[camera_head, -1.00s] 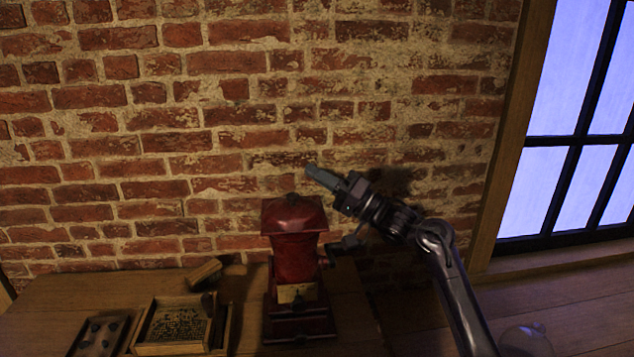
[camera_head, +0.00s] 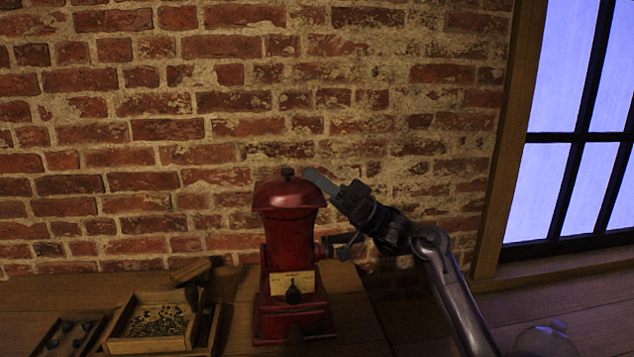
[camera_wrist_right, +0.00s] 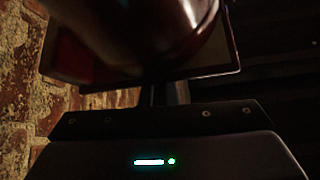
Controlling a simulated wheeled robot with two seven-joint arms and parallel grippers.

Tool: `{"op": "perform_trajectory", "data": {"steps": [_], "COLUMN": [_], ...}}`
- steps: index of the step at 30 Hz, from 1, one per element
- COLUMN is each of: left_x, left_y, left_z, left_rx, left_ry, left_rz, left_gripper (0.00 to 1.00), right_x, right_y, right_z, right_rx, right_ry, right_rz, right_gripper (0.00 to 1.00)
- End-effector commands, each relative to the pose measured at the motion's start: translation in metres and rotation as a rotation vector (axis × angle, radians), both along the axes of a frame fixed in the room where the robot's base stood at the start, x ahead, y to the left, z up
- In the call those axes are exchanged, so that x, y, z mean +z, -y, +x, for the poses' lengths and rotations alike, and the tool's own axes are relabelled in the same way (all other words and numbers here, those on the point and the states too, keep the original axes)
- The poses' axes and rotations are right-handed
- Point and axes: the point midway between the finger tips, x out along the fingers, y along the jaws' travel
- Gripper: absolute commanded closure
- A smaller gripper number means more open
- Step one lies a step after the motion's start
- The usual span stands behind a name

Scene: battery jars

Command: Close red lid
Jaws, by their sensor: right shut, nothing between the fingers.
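A red grinder (camera_head: 290,240) with a pale label and a dark front knob stands upright on the wooden table. Its red lid (camera_head: 290,196), with a small dark knob on top, sits over the hopper; I cannot tell if it is fully shut. My right gripper (camera_head: 318,181) is shut and empty. It comes in from the right, with its tips just right of the lid's knob, at about that height in the picture; contact is unclear. The right wrist view shows a dark red rounded surface (camera_wrist_right: 150,35) very near, partly cut off. My left gripper is not in view.
The grinder's side crank (camera_head: 340,240) is just below my right wrist. Wooden trays (camera_head: 150,347) with small dark pieces are at the left on the table (camera_head: 240,280). A brick wall is close behind. A window is at the right.

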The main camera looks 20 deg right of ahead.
Motion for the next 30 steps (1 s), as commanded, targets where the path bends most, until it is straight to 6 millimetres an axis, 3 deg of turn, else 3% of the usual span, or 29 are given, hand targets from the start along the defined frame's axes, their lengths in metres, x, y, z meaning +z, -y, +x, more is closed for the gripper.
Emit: {"op": "perform_trajectory", "data": {"steps": [23, 30], "left_x": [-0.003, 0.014], "left_y": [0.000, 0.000], "left_z": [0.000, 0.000], "left_rx": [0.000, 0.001], "left_ry": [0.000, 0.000], "left_rz": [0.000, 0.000], "left_gripper": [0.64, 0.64], "right_x": [-0.005, 0.014], "right_y": [-0.001, -0.004], "right_z": [0.000, 0.001], "right_rx": [0.001, 0.000], "right_ry": [-0.003, -0.002], "right_rz": [0.000, 0.001], "right_gripper": [1.00, 1.00]}}
